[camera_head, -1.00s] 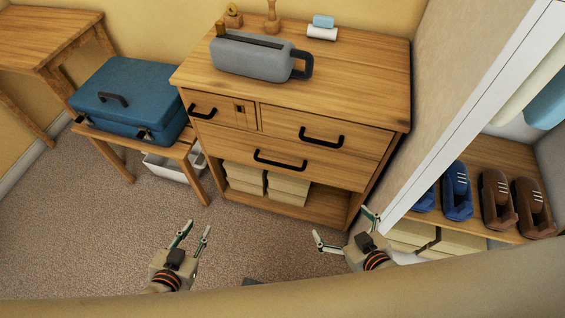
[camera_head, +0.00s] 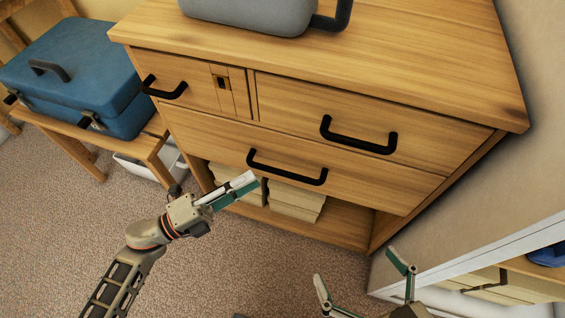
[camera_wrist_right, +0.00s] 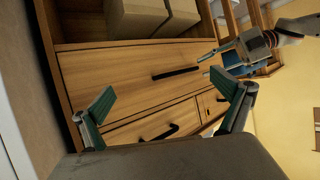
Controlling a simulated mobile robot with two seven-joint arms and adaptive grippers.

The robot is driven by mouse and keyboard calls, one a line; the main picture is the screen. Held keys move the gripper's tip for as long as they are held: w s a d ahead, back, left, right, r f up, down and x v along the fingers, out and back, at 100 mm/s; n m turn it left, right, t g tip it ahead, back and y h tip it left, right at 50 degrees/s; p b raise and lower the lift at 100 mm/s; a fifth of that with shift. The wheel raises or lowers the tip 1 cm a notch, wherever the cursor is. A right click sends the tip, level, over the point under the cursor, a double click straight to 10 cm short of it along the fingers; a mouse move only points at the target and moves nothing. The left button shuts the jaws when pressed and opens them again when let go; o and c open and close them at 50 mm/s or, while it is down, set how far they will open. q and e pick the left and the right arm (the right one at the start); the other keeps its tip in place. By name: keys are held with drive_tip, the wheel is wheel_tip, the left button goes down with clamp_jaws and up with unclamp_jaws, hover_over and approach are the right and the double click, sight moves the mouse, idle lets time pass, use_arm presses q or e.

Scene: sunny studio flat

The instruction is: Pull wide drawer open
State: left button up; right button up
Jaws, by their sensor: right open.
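The wide drawer (camera_head: 215,135) is the lower, full-width wooden drawer of the chest, with a black bar handle (camera_head: 287,168). Its front looks flush with the chest, so it is closed. My left gripper (camera_head: 245,188) is just in front of and below the handle's left end, apart from it as far as I can see; its fingers look spread in the right wrist view (camera_wrist_right: 208,64). My right gripper (camera_head: 360,274) is open and empty, low in front of the chest's right side. The right wrist view shows the drawer front (camera_wrist_right: 110,75) and handle (camera_wrist_right: 176,73) beyond its spread fingers.
Two smaller drawers with black handles (camera_head: 357,136) sit above the wide one. An open shelf with boxes (camera_head: 292,200) lies below it. A blue case (camera_head: 75,75) on a wooden stand is at left. A white frame edge (camera_head: 470,252) is close at right. Carpet (camera_head: 230,270) is free in front.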

sight(278, 171)
use_arm(q)
drive_tip(key=shift+m+g, duration=0.5)
drive_tip(key=shift+m, duration=0.1)
drive_tip(key=x, duration=0.5)
drive_tip(key=f+x, duration=0.1)
drive_tip(key=x, duration=0.2)
drive_tip(key=shift+s+d+b, duration=0.1)
drive_tip(key=shift+d+b, duration=0.15)
drive_tip(key=shift+b, duration=0.05)
clamp_jaws()
